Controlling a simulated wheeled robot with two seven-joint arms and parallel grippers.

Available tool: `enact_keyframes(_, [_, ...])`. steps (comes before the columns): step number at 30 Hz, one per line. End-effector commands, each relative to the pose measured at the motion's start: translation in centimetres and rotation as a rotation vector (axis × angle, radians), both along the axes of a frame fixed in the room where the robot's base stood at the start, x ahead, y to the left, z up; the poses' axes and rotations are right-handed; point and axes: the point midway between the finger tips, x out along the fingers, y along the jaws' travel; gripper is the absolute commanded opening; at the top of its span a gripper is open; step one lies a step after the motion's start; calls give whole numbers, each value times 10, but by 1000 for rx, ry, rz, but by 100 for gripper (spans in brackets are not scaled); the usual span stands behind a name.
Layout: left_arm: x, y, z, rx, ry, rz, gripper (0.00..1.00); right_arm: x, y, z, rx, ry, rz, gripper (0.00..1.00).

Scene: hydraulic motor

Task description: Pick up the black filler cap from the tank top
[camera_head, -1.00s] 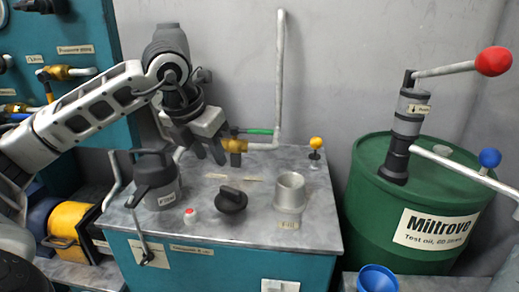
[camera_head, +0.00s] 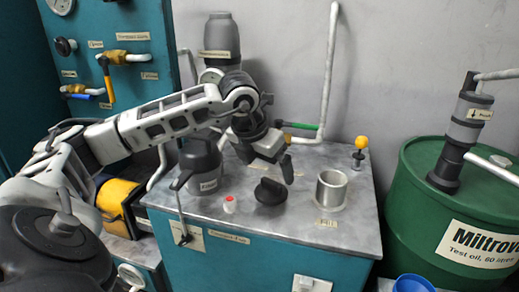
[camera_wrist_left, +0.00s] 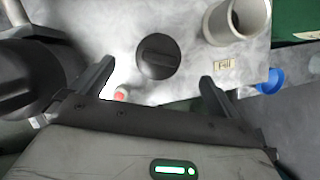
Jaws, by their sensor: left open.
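The black filler cap (camera_head: 270,191) is a round knob with a raised grip bar. It sits on the grey tank top (camera_head: 320,240), between a small red-topped white button and an open metal cup. My left gripper (camera_head: 288,172) is above and just behind the cap in the head view, pointing down. In the left wrist view the cap (camera_wrist_left: 158,56) shows ahead of and between the two spread fingers (camera_wrist_left: 155,85), apart from both. The left gripper is open and empty. My right gripper is not in view.
A dark grey pitcher (camera_head: 199,165) stands left of the cap. The red-topped button (camera_head: 230,204) is close by at its left, the metal cup (camera_head: 331,190) at its right. A yellow-knobbed stem (camera_head: 360,148) and upright pipe (camera_head: 330,70) stand behind. A green drum (camera_head: 420,215) is right.

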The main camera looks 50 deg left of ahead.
Motion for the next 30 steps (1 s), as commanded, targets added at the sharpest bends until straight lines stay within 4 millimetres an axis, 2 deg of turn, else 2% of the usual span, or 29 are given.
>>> enact_keyframes(6, [16, 1, -41, -3, 3, 0, 99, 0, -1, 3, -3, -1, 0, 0])
enact_keyframes(12, [27, 3, -67, -1, 1, 0, 99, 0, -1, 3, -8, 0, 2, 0])
enact_keyframes(18, [32, 4, -78, 0, -1, 0, 99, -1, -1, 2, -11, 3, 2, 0])
enact_keyframes(27, [32, 4, -79, 0, -1, 0, 99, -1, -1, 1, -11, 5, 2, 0])
enact_keyframes(30, [32, 3, -79, 0, -1, 0, 71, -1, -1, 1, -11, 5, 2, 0])
